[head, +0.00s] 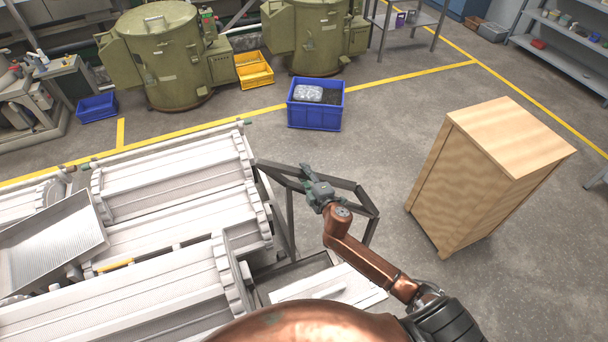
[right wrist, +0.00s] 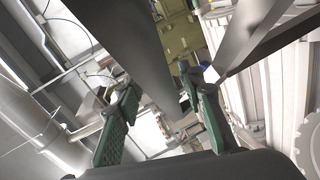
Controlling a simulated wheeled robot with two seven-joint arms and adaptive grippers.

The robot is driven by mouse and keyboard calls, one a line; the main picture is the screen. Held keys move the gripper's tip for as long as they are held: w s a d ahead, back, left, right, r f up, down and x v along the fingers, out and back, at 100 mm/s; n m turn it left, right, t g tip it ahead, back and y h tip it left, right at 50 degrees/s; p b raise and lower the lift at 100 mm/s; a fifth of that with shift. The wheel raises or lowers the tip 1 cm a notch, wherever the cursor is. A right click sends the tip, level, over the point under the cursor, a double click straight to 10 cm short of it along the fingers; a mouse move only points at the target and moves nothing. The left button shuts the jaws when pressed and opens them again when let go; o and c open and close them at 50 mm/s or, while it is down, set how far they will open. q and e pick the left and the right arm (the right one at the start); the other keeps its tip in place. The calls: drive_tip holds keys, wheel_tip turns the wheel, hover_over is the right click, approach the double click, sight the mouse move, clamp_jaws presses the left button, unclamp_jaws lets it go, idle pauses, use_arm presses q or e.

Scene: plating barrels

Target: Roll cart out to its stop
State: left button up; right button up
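The cart has a dark grey handle frame (head: 364,200) standing at its right end, beside the white ribbed barrels. My right gripper (head: 308,178) is at the top bar of this frame in the head view. In the right wrist view its two green fingers (right wrist: 160,84) stand apart, with a dark bar (right wrist: 140,45) running between and past the tips. I cannot tell whether the pads touch the bar. My left gripper is not in view. The cart's wheels and any stop are not visible.
White plating barrels (head: 165,190) fill the left. A wooden cabinet (head: 480,175) stands at the right, with bare floor between it and the handle frame. A blue crate (head: 316,116) sits on the floor behind. Green round machines (head: 170,60) stand at the back.

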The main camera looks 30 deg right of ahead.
drive_tip(key=shift+w, duration=0.1)
drive_tip(key=c, duration=0.7)
clamp_jaws()
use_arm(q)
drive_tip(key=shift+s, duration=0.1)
